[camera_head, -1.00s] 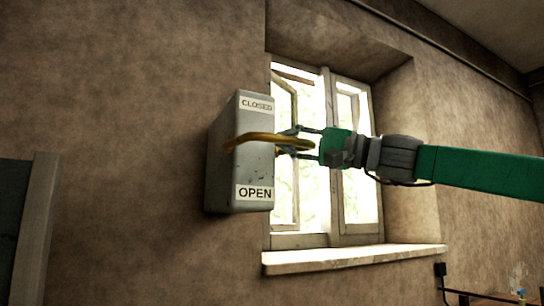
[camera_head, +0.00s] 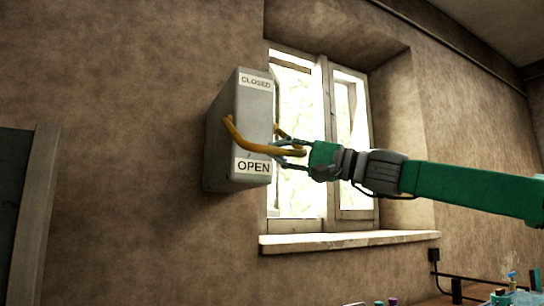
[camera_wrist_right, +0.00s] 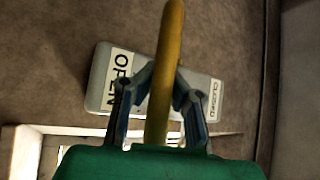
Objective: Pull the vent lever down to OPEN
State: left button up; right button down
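The vent lever (camera_head: 252,146) is a bent yellow bar on a grey wall box (camera_head: 222,150). It slopes down from its left end, and its handle is just above the OPEN label (camera_head: 253,167). The CLOSED label (camera_head: 255,82) is at the box top. My right gripper (camera_head: 275,150) comes in from the right, with its fingers on the lever's handle. In the right wrist view, the bar (camera_wrist_right: 166,75) runs between the two fingertips (camera_wrist_right: 165,76), which close in on it from both sides. My left gripper is not in view.
A window (camera_head: 318,140) with a stone sill (camera_head: 345,241) is right behind the gripper. A bench with small coloured items (camera_head: 500,297) is at the lower right. A dark framed panel (camera_head: 14,200) is at the left edge. The wall below the box is clear.

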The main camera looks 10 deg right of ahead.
jog(key=shift+s+a+f+n+g, duration=0.2)
jog(key=shift+a+f, duration=0.15)
jog(key=shift+f, duration=0.2)
jog(key=shift+s+a+f+n+g, duration=0.1)
jog(key=shift+a+f+g, duration=0.15)
jog(key=shift+f, duration=0.25)
jog(key=c, duration=1.8)
grip_release()
jog(key=shift+s+d+r, duration=0.1)
jog(key=o, duration=0.3)
jog(key=shift+s+d+r, duration=0.2)
jog(key=shift+s+d, duration=0.1)
jog(key=shift+s, duration=0.1)
jog(key=shift+s+d+r, duration=0.15)
jog(key=shift+s+d, duration=0.05)
jog(key=shift+d, duration=0.05)
jog(key=shift+w+d, duration=0.25)
jog(key=shift+w, duration=0.15)
jog(key=shift+s+v, duration=0.15)
jog(key=shift+v, duration=2.75)
jog(key=shift+s+v, duration=0.15)
jog(key=shift+v, duration=2.75)
